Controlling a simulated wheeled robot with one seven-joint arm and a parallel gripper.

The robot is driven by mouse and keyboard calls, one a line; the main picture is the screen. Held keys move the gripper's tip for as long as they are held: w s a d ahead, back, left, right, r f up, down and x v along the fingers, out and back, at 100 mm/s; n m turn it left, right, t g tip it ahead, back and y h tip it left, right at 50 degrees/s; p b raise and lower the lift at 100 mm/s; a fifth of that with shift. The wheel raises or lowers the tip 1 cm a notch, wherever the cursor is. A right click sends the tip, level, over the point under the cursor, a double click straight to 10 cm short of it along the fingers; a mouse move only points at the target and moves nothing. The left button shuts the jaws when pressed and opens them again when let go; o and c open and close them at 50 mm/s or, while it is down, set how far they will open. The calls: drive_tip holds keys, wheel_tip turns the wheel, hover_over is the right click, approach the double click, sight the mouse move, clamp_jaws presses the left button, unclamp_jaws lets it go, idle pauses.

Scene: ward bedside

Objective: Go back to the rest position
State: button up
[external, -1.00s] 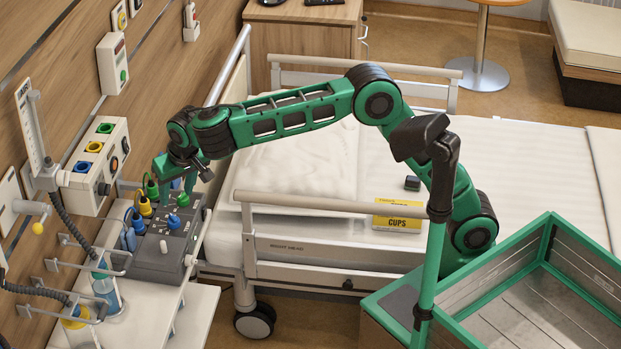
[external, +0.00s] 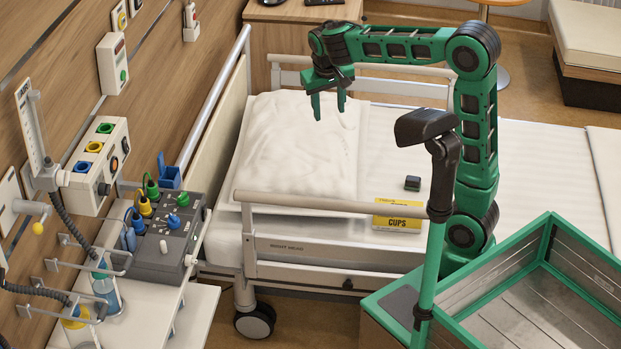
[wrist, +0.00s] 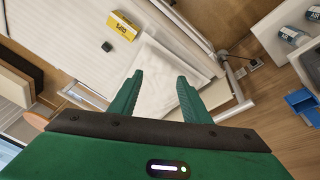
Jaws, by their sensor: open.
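My gripper (external: 328,106) is raised above the bed, over the pillow (external: 295,150). Its green fingers point down, apart, with nothing between them. In the wrist view my gripper (wrist: 160,98) is also open and empty, with the pillow (wrist: 160,75) below it.
The grey control box (external: 170,235) with blue and green knobs stands on the shelf at left. The near bed rail (external: 320,204) runs along the bed. A yellow CUPS box (external: 398,222) and a small dark block (external: 412,183) lie on the bed. A green-framed bin (external: 545,290) is at lower right.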

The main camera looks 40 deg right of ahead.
drive_tip(key=s+d+f+m+g, duration=0.1)
drive_tip(key=s+d+f, duration=0.1)
drive_tip(key=s+d, duration=0.6)
drive_tip(key=s+d+f+m+g, duration=0.1)
drive_tip(key=s+d+f, duration=0.1)
drive_tip(key=s+d, duration=0.6)
drive_tip(key=s+d+f+y, duration=0.1)
drive_tip(key=s+f, duration=0.2)
drive_tip(key=s, duration=0.4)
drive_tip(key=s+d+f+m+y, duration=0.1)
drive_tip(key=s+d+f, duration=0.1)
drive_tip(key=s, duration=0.5)
drive_tip(key=shift+s+f+y, duration=0.25)
drive_tip(key=shift+f+y, duration=0.05)
drive_tip(key=shift+f, duration=0.2)
drive_tip(key=shift+d, duration=0.1)
drive_tip(key=shift+w+f+g, duration=0.25)
drive_tip(key=shift+w+g, duration=0.05)
drive_tip(key=shift+w, duration=0.35)
